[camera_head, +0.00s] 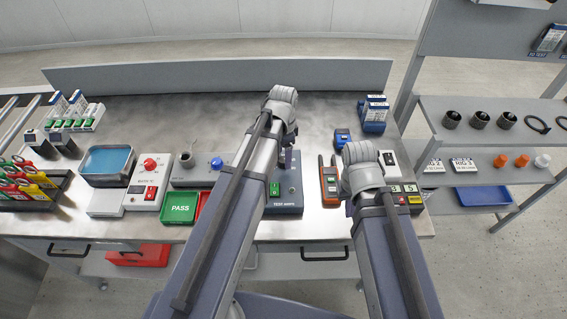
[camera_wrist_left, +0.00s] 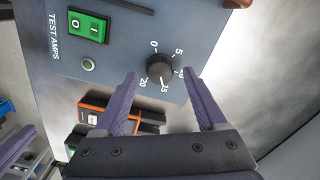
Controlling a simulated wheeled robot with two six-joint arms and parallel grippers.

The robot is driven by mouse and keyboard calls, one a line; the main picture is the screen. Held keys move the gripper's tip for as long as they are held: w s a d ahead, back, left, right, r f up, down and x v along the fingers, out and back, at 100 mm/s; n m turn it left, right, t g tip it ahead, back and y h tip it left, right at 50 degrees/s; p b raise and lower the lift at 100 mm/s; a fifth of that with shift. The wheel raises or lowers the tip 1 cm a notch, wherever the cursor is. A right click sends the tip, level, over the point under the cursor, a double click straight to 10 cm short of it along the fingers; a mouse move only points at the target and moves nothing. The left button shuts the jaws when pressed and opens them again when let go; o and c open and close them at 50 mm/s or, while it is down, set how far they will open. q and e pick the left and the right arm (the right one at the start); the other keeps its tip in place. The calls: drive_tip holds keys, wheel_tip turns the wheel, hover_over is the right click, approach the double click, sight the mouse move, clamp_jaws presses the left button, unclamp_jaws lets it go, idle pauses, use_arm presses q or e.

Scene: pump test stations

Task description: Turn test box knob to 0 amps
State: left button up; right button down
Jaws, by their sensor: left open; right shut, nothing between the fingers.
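The grey-blue test box (camera_head: 284,203), marked TEST AMPS, stands on the bench under my left arm. Its black round knob (camera_wrist_left: 159,69) shows in the left wrist view, with a dial from 0 to 20. The white mark on the knob points toward 15. My left gripper (camera_wrist_left: 160,77) is open, its two fingertips on either side of the knob and close to it; I cannot tell whether they touch it. In the head view the left arm hides most of this. My right gripper (camera_head: 363,172) is at the right of the box, its fingers mostly hidden by its wrist.
The test box has a green switch (camera_wrist_left: 88,27). An orange and black meter (camera_head: 329,181) lies to its right. Left are a green PASS tray (camera_head: 181,207), a box with a red knob (camera_head: 149,165) and a blue-lined tray (camera_head: 108,161). The bench behind is clear.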

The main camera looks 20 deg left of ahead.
use_arm(q)
drive_tip(key=shift+f+b, duration=0.35)
drive_tip(key=shift+f, duration=0.4)
clamp_jaws()
